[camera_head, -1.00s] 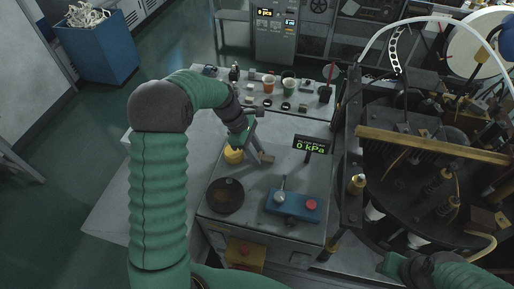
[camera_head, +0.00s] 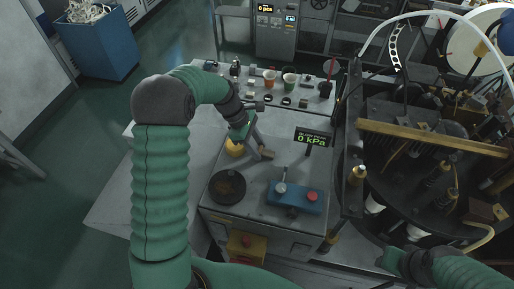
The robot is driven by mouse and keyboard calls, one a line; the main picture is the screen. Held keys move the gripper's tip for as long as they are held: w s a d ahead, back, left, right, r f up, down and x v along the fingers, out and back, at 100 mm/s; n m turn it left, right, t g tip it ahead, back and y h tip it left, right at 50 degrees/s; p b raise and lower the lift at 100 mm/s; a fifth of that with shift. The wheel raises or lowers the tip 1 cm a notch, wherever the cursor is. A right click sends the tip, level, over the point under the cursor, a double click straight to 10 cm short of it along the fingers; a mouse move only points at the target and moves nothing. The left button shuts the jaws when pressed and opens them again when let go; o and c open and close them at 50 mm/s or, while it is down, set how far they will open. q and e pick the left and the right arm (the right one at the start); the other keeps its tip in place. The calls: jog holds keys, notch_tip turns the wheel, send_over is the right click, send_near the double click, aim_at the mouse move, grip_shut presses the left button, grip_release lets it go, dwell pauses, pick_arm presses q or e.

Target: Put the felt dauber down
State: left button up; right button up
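My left gripper (camera_head: 262,152) hangs over the grey worktop, with a grey finger showing at its right side. A small yellow rounded thing (camera_head: 235,148) shows just left of that finger, partly covered by the gripper. I cannot tell whether it is the felt dauber or whether the gripper touches it. I cannot make out a dauber for sure. A thin red stick (camera_head: 331,68) stands upright in a dark pot (camera_head: 326,89) at the back right of the worktop. My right gripper (camera_head: 390,259) is at the lower right, small and dark, its fingers unclear.
A dark round disc (camera_head: 227,186) and a blue control box (camera_head: 293,197) with a red button lie on the worktop (camera_head: 245,215). A 0 kPa display (camera_head: 312,137) stands behind. Dark machinery (camera_head: 430,120) fills the right.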

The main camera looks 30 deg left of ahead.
pick_arm(q)
jog(key=shift+s+d+f, duration=0.1)
jog(key=shift+s+f, duration=0.45)
jog(key=shift+f, duration=0.15)
pick_arm(e)
jog(key=shift+f, duration=0.15)
pick_arm(q)
jog(key=shift+r, duration=0.1)
jog(key=shift+w+r, duration=0.1)
jog(key=shift+r, duration=0.3)
jog(key=a+r, duration=0.1)
jog(key=a+r+b, duration=0.1)
jog(key=r, duration=0.1)
jog(key=a+r, duration=0.1)
jog(key=shift+w+r+b, duration=0.35)
jog(key=shift+w+b, duration=0.05)
jog(key=v, duration=0.7)
jog(key=shift+d+b, duration=0.2)
jog(key=shift+b, duration=0.2)
pick_arm(e)
jog(key=x, duration=0.3)
jog(key=shift+a, duration=0.1)
pick_arm(q)
jog(key=shift+s+r, duration=0.1)
